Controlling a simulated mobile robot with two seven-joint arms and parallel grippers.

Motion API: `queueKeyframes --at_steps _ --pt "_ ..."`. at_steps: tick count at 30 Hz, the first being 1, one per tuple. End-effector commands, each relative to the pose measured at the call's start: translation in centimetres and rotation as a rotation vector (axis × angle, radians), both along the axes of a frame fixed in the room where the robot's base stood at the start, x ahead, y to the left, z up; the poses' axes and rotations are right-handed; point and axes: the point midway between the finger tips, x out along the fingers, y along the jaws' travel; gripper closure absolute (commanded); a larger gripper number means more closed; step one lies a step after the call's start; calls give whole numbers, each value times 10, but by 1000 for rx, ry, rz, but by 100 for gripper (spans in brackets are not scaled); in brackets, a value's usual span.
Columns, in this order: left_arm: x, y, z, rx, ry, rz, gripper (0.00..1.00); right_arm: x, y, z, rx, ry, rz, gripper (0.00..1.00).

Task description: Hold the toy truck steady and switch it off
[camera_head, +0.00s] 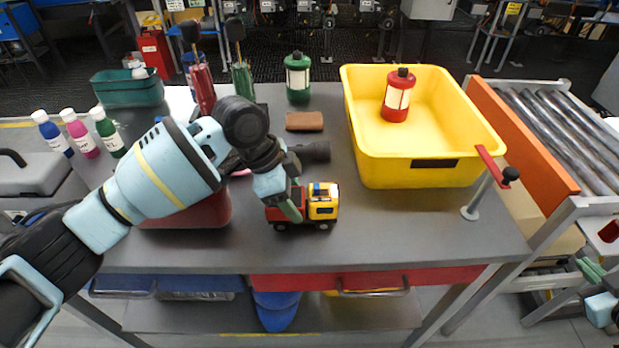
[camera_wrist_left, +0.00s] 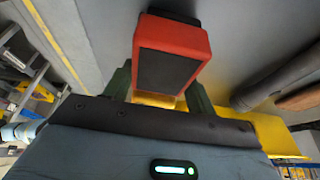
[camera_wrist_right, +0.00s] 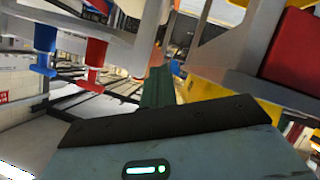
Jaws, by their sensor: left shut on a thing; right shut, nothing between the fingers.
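The toy truck (camera_head: 323,203) has a yellow cab and a red rear body. It stands upright on the grey table near the front edge. My left gripper (camera_head: 297,208) comes down over its rear part and is shut on it. In the left wrist view the truck's red body (camera_wrist_left: 172,52), with a dark panel on top, sits between the two green fingers. My right gripper (camera_head: 592,277) is at the far right edge of the head view, away from the truck and the table. In the right wrist view its green fingers (camera_wrist_right: 157,88) are together and empty. I cannot make out a switch.
A red container (camera_head: 195,212) is left. A red lever (camera_head: 491,166) stands by the bin.

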Motion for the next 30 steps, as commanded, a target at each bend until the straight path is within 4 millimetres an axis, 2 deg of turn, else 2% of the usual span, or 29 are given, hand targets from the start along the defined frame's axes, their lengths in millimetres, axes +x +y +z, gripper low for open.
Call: queueKeyframes --at_steps 1,3,5,17,26,30 --pt "0 0 0 0 0 0 71 18 -7 28 -31 -42 9 100" --pt "0 0 0 0 0 0 71 37 -15 56 -71 -83 12 100" --pt "0 0 0 0 0 0 71 47 -19 66 -97 -95 9 100" --pt "0 0 0 0 0 0 71 104 -26 72 -273 -41 3 100" --pt "0 0 0 0 0 0 71 156 -17 86 -427 28 40 100" --pt "0 0 0 0 0 0 71 181 -9 99 -503 61 68 100"
